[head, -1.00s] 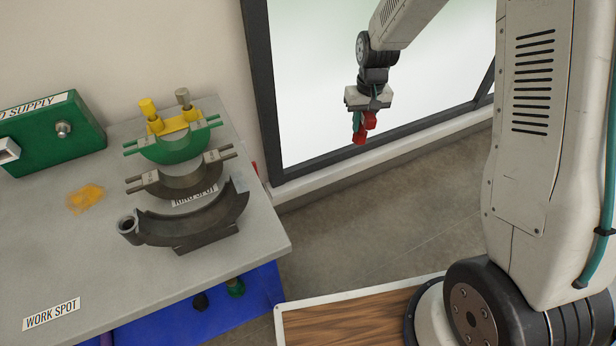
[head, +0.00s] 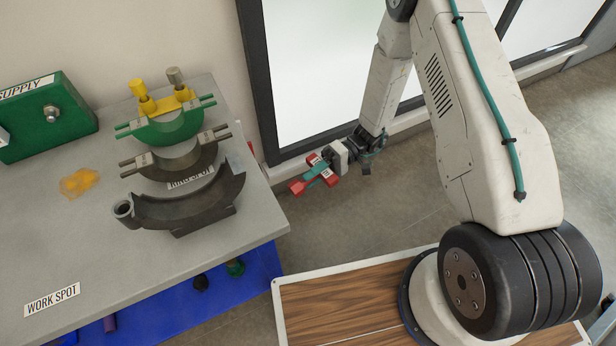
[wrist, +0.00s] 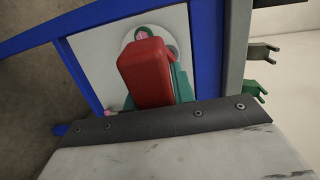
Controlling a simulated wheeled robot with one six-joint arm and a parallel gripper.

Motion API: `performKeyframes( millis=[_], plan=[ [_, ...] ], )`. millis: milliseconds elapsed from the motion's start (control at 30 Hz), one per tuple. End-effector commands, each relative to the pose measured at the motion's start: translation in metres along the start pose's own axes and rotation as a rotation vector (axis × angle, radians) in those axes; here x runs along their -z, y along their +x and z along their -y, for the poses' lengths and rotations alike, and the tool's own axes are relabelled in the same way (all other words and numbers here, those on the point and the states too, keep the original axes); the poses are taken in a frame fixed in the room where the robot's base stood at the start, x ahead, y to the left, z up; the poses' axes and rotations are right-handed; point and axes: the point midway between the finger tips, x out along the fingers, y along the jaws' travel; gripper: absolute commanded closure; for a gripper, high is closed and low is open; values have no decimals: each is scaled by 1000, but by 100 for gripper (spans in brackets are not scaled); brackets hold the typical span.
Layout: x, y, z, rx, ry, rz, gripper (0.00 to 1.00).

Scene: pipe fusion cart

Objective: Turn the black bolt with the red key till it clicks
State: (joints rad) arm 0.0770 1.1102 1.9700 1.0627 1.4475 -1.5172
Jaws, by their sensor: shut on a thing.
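My gripper (head: 315,173) is off the right side of the cart in the head view, pointing left. It is shut on the red key (head: 298,187), which sticks out ahead of the jaws. In the wrist view the red key (wrist: 146,72) fills the middle, with a teal part behind it. It covers much of a round grey disc (wrist: 172,45) on a pale panel (wrist: 95,55) in a blue frame. The black bolt cannot be made out; the key may hide it. I cannot tell whether key and disc touch.
The grey tabletop (head: 60,240) carries a dark curved clamp (head: 190,210), a green and yellow clamp (head: 165,130) and a green box (head: 50,118). The blue cart frame (wrist: 85,75) borders the panel. Floor is free between cart and window.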

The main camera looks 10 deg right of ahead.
Motion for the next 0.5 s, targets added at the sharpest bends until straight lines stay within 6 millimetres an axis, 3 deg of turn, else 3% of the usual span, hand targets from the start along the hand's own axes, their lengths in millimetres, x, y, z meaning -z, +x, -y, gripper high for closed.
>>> performKeyframes(
  millis=[200, 500],
  plan=[
    [9, 10, -8, 145, 12, -129, 100],
    [10, 10, -8, 155, 11, -145, 100]
  ],
)
